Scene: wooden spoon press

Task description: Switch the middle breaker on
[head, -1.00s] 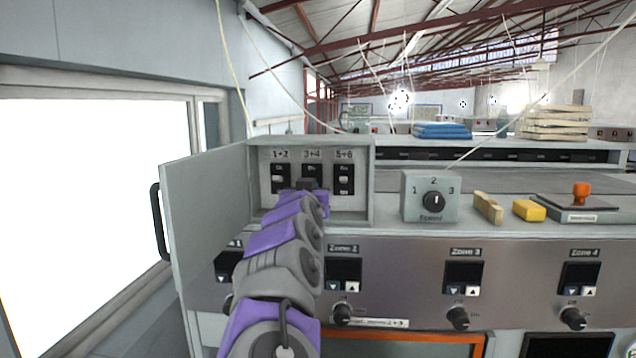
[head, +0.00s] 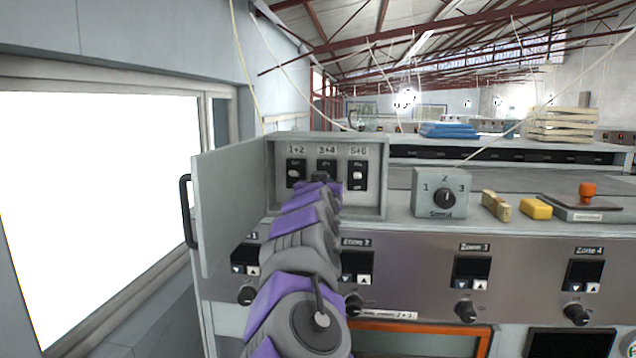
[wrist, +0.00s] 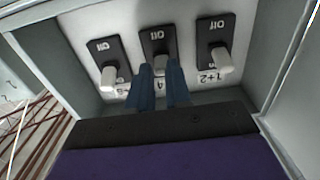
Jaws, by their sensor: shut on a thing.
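An open grey breaker box (head: 382,196) holds three black breakers with light levers, labelled 1+2, 3+4 and 5+6. The middle breaker (head: 326,165), labelled 3+4, is partly hidden behind my gripper (head: 320,178) in the head view. In the wrist view the picture is upside down, and the middle breaker (wrist: 157,42) shows its "Off" mark. There the two blue fingers of my gripper (wrist: 160,68) are shut on its pale lever, one on each side. The 1+2 breaker (head: 296,172) and the 5+6 breaker (head: 358,175) are untouched. I cannot clearly tell the middle lever's position.
The box's door (head: 232,205) stands open at the left, beside a bright window. A speed dial box (head: 442,194), a yellow block (head: 536,209) and an orange-knobbed stamp (head: 586,193) sit to the right. Zone controls line the panel below.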

